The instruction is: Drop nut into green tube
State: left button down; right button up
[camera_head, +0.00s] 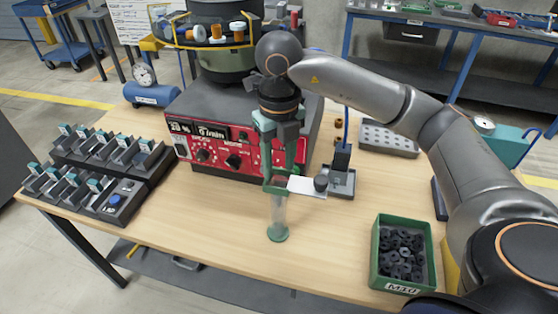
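A clear tube (278,212) with a green foot and a green collar stands upright on the table in front of the red control box. My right gripper (279,166) points down just above the tube's top, in front of the box. Its two fingers look apart, with red panel showing between them. I see no nut between them, though the fingertips are small and overlap the green collar. Dark nuts (401,254) fill a green bin (428,262) at the front right. My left gripper is out of view.
The bowl feeder (226,62) stands on the red control box (205,145). A small post fixture (341,175) with a white plate sits close right of the tube. Racks of small modules (100,165) are at left. Front-middle table (215,220) is clear.

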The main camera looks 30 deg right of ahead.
jog(key=shift+o, duration=1.1)
jog(key=shift+r, duration=0.1)
notch_tip(320, 180, up, 12)
jog(key=p, duration=0.3)
jog(key=shift+r, duration=0.15)
